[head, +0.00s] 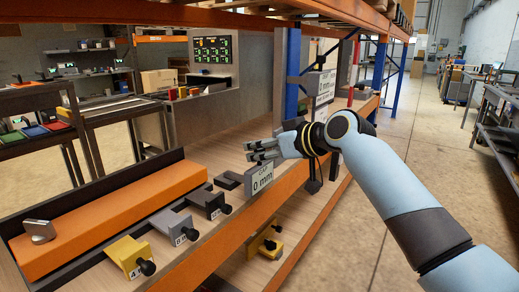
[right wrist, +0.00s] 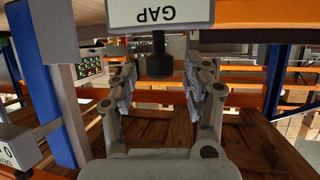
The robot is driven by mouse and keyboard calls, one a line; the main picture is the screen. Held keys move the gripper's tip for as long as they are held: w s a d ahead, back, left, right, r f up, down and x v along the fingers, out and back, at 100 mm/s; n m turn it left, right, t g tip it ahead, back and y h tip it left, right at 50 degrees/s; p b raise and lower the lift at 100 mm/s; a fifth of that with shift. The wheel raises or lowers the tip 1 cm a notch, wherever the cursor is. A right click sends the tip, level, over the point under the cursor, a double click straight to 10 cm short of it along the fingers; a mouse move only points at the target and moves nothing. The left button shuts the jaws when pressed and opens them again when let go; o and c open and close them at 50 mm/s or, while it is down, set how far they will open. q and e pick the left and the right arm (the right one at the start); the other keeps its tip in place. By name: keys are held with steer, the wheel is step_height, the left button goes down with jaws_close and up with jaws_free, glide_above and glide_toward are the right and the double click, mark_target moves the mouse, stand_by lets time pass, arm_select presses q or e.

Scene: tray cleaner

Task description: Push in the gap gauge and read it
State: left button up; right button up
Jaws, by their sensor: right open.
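The gap gauge display (head: 262,179), a grey box reading "GAP 0 mm", stands at the shelf's front edge in the head view. In the right wrist view its "GAP" label (right wrist: 160,14) shows upside down at the top, with a black cylindrical knob (right wrist: 158,58) below it. My right gripper (head: 254,151) is open and empty, just behind and above the display in the head view. In the right wrist view its fingers (right wrist: 160,78) spread to either side of the knob; whether they touch it I cannot tell. My left gripper is out of view.
An orange bar (head: 110,217) lies in a dark tray with a silver piece (head: 39,231) at its left end. Yellow (head: 128,254), grey (head: 174,226) and dark (head: 206,200) knobbed blocks line the shelf. Another display (head: 318,84) hangs near the blue post (head: 292,75).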

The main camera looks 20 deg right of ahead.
steer(key=shift+w+a+f, duration=0.25)
steer(key=shift+w+f, duration=0.05)
steer(key=shift+w, duration=0.3)
jaws_close()
